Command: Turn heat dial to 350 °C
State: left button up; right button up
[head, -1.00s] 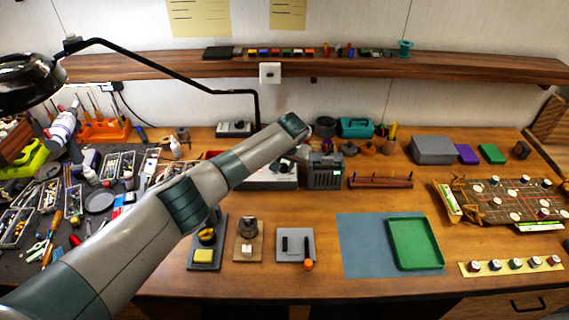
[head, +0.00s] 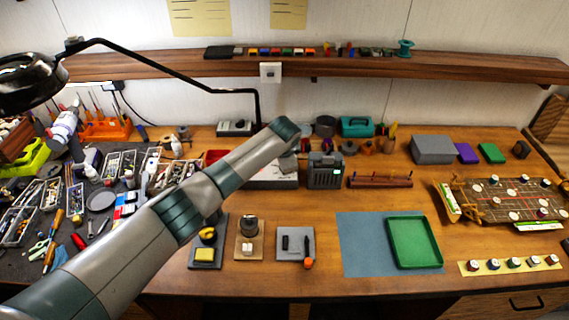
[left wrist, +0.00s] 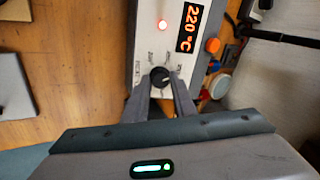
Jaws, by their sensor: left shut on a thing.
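The heat dial (left wrist: 159,75) is a small black knob with a light pointer mark, on the pale front panel of a control unit (left wrist: 150,38). The orange display (left wrist: 189,27) on that panel reads 220 °C. In the left wrist view, my left gripper (left wrist: 161,86) has its two fingers shut on the dial from both sides. In the head view the unit (head: 270,180) stands at the back of the bench, partly behind my left arm, and the dial and left gripper are hidden there. My right gripper is in no view.
A dark grey box (head: 325,172) stands right of the unit. A black lamp arm (head: 170,70) spans above.

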pick_arm(q)
jog(key=m, duration=0.5)
jog(key=shift+m+h, duration=0.3)
jog(key=shift+m, duration=0.1)
jog(key=m+b, duration=0.2)
jog(key=m, duration=0.3)
jog(key=shift+a+m, duration=0.1)
jog(key=shift+m, duration=0.2)
jog(key=o, duration=1)
jog(key=shift+o, duration=0.2)
jog(key=shift+r, duration=0.15)
jog(key=b+v, duration=0.5)
jog(key=v, duration=1.2)
jog(key=shift+w+a+r+b, duration=0.25)
jog(key=shift+b, duration=0.05)
